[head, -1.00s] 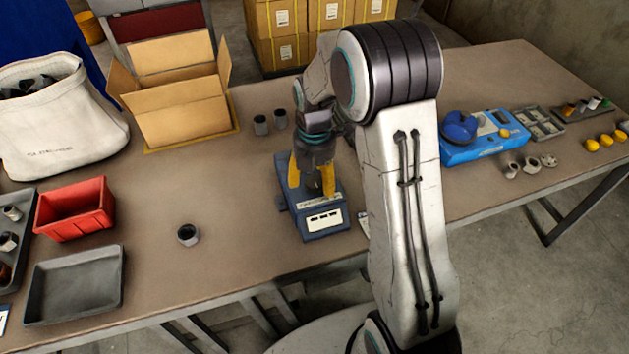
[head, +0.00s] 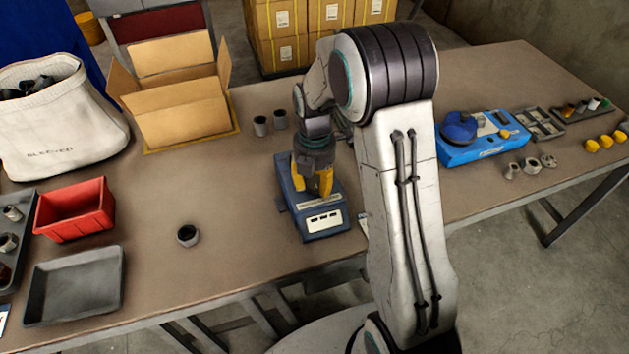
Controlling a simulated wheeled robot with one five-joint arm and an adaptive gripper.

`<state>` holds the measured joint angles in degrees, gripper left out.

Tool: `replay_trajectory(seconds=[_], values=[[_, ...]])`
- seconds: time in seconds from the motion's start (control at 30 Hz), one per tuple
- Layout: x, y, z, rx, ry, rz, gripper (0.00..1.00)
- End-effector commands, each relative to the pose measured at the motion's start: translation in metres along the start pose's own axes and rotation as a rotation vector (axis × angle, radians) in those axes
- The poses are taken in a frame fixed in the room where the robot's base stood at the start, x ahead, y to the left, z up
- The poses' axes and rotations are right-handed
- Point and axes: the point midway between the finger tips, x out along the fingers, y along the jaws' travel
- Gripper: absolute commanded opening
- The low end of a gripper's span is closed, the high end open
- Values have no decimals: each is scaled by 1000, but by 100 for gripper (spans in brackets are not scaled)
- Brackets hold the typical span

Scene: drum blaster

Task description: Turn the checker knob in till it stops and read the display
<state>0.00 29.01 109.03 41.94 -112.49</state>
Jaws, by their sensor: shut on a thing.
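The checker (head: 327,231) is a dark blue box near the table's front edge, left of my arm. Its front face has a white display strip (head: 324,220) with small dark marks, too small to read. My gripper (head: 315,190), with yellow fingers, points down over the top of the checker. The fingers are shut on the checker knob, which they and the wrist hide. How far the knob is turned in cannot be seen.
A dark ring-shaped part (head: 188,235) lies on the table to the left. A red bin (head: 75,210), a grey tray (head: 72,285) and an open carton (head: 185,112) stand further left. A blue device (head: 484,140) is at the right. Two grey cups stand behind the checker.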

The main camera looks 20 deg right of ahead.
Motion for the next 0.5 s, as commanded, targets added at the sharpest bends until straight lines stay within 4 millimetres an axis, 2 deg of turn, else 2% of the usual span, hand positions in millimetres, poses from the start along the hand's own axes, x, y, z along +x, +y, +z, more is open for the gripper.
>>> replay_trajectory(seconds=[0.03,0.2,0.5], values=[[0,0,0,0,0,0,24],[0,0,0,0,0,-1,9],[1,0,0,46,1,-2,9]])
